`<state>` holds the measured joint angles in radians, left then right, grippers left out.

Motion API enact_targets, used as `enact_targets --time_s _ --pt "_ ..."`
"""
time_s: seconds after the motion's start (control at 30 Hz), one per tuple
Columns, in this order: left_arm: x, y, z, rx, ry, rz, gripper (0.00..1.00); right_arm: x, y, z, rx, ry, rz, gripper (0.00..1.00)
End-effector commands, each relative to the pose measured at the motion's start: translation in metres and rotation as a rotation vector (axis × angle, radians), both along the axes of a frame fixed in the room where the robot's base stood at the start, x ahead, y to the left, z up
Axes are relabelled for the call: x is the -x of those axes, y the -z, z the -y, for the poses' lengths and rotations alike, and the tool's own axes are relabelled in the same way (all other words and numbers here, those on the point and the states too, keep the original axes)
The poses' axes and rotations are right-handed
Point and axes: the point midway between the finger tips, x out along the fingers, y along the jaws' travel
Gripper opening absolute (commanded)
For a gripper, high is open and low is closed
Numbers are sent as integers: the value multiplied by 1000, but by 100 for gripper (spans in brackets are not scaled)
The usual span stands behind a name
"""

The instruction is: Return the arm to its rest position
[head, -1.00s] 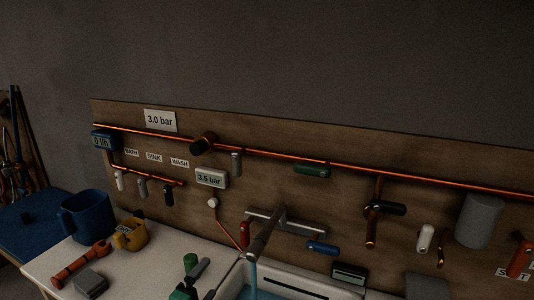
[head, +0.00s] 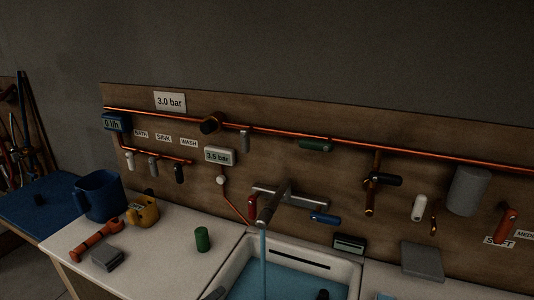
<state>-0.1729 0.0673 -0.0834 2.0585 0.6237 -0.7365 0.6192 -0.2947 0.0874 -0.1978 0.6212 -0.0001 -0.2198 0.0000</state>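Neither gripper can be made out in the head view. A small grey piece (head: 214,293) shows at the bottom edge by the sink's left rim; I cannot tell what it is. A green cylinder (head: 203,239) stands upright on the white counter (head: 160,262), left of the sink, with nothing touching it. The sink (head: 345,281) holds blue water, and a blue stream (head: 263,258) falls into it from the grey faucet spout (head: 268,207).
A blue mug (head: 101,195), a yellow cup (head: 143,214), a red wrench (head: 95,243) and a grey block (head: 108,257) stand or lie on the left counter. The wooden board (head: 300,175) behind carries copper pipes and valves. A grey panel (head: 422,261) is right of the sink.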

Motion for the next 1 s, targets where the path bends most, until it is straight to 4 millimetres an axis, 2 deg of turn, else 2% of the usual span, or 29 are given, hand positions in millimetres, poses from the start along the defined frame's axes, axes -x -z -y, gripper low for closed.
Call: enact_targets --time_s 0.17,0.3,0.4,0.6,0.83,1.0 --pt "58 31 -4 -296 121 -87 100 5 0 0 0 0 -5 36" --pt "116 54 -19 -575 249 -188 100 6 0 -3 -2 1 -8 36" --pt "151 62 -32 -725 327 -254 100 6 0 -6 -7 1 -8 36" --pt "205 68 -55 -932 450 -368 100 7 0 -15 -16 1 -8 36" --pt "258 64 -80 -1099 571 -493 100 6 0 -13 -14 0 -8 36" --pt "248 98 -79 -1101 581 -505 100 6 0 -8 -9 -1 -7 36"
